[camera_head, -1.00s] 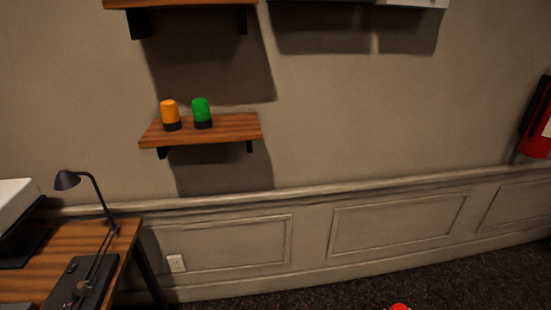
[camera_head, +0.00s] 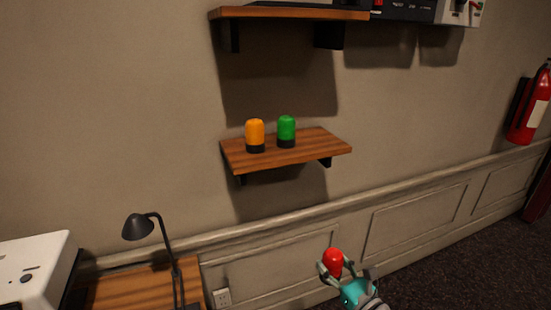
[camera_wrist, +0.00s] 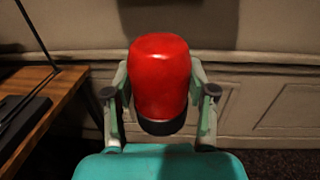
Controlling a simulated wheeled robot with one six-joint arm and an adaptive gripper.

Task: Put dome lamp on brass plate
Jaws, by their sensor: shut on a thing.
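A red dome lamp (camera_head: 332,262) with a dark base is held between the fingers of my gripper (camera_head: 336,270), low in the head view. In the wrist view the red lamp (camera_wrist: 160,78) stands upright between the two fingers (camera_wrist: 160,100), its black base low between them. An orange dome lamp (camera_head: 255,133) and a green dome lamp (camera_head: 287,130) stand upright side by side on a small wooden wall shelf (camera_head: 320,145). My gripper is below and to the right of that shelf in the picture. I cannot make out a brass plate in any view.
A wooden desk (camera_head: 128,290) with a black desk lamp (camera_head: 140,226) and a white device (camera_head: 35,265) is at the lower left. A higher shelf (camera_head: 290,13) holds equipment. A red fire extinguisher (camera_head: 530,110) hangs at the right. The wall between is bare.

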